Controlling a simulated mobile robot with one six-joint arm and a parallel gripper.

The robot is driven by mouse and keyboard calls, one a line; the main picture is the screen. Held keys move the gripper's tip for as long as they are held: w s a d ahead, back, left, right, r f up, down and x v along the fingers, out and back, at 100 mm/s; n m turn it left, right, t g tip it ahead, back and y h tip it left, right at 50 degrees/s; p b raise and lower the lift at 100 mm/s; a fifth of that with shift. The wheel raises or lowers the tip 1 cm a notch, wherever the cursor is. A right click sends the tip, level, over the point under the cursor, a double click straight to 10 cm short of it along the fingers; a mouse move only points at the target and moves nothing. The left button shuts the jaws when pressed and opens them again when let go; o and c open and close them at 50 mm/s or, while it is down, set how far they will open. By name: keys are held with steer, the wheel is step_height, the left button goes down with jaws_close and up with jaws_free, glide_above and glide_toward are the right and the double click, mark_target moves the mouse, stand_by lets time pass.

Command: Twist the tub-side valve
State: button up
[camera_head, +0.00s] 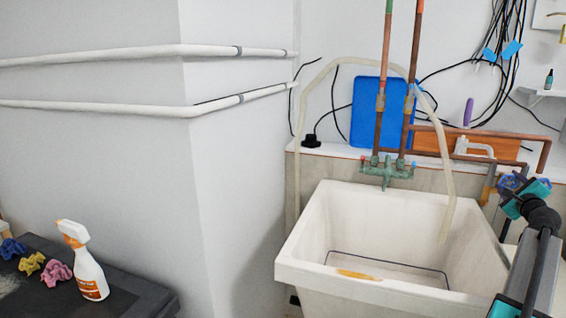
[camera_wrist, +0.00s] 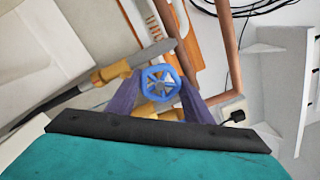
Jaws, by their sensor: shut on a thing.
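The tub-side valve is a round blue handwheel with spokes (camera_wrist: 160,84), on pipework beside the tub (camera_head: 290,270). In the wrist view it sits between the purple fingers of my gripper (camera_wrist: 159,88), one on each side of its rim. My gripper is shut on this handwheel. In the head view my gripper (camera_head: 513,184) is at the right, beside the tub's right rim. There its dark-blue tips and the wheel are too small to tell apart clearly.
Copper pipes (camera_head: 413,60) and a green faucet (camera_head: 387,171) stand behind the tub. A pale hose (camera_head: 300,130) arches into it. An orange pipe (camera_wrist: 228,45) and a yellow-brown fitting (camera_wrist: 112,71) are close to the valve. A spray bottle (camera_head: 91,275) stands at the left.

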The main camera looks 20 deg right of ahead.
steer(key=shift+s+d+r+n+b, duration=0.1)
steer(key=shift+n+b, duration=1.1)
steer(key=shift+b, duration=0.25)
steer(key=shift+n+b, duration=1.6)
steer(key=shift+b, duration=0.45)
steer(key=shift+n+b, duration=0.3)
steer(key=shift+b, duration=0.2)
